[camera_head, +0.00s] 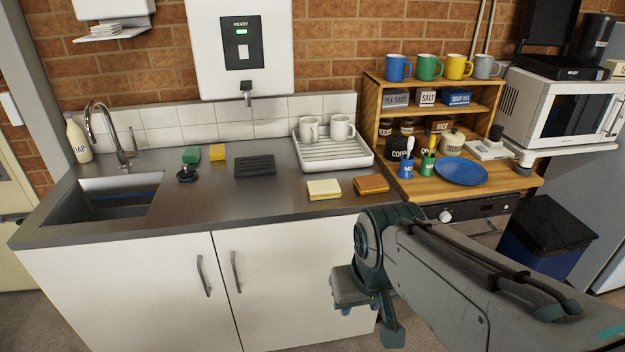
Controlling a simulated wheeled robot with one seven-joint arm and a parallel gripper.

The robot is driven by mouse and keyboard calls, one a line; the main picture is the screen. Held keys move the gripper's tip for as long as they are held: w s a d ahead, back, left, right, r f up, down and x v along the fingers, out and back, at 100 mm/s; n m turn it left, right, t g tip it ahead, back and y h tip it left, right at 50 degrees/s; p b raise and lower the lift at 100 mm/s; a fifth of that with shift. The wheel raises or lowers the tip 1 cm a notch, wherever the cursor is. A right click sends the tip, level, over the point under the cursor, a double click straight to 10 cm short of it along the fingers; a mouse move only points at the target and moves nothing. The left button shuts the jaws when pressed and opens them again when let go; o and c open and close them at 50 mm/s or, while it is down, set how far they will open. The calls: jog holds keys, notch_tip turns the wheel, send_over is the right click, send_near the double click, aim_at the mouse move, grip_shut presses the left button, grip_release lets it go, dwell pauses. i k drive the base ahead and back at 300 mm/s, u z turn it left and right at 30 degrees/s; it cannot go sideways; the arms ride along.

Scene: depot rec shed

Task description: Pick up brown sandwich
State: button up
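The brown sandwich (371,184) lies flat on the steel counter near its front edge, just right of a paler, cream-topped sandwich (324,189). The two are apart. My gripper (370,318) hangs below and in front of the counter edge, in front of the white cupboard doors, and points down. It is apart from both sandwiches. My arm comes in from the lower right.
A white drying rack (333,157) with two mugs stands behind the sandwiches. A dark ribbed pad (255,166), sponges and a sink (115,203) are further left. A wooden worktop with a blue plate (460,171) and a shelf unit (436,116) stand right. Counter left of the pale sandwich is clear.

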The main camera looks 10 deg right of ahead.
aim_at(370, 184)
jog(key=z, duration=0.35)
jog(key=i, duration=1.35)
jog(key=u, duration=0.3)
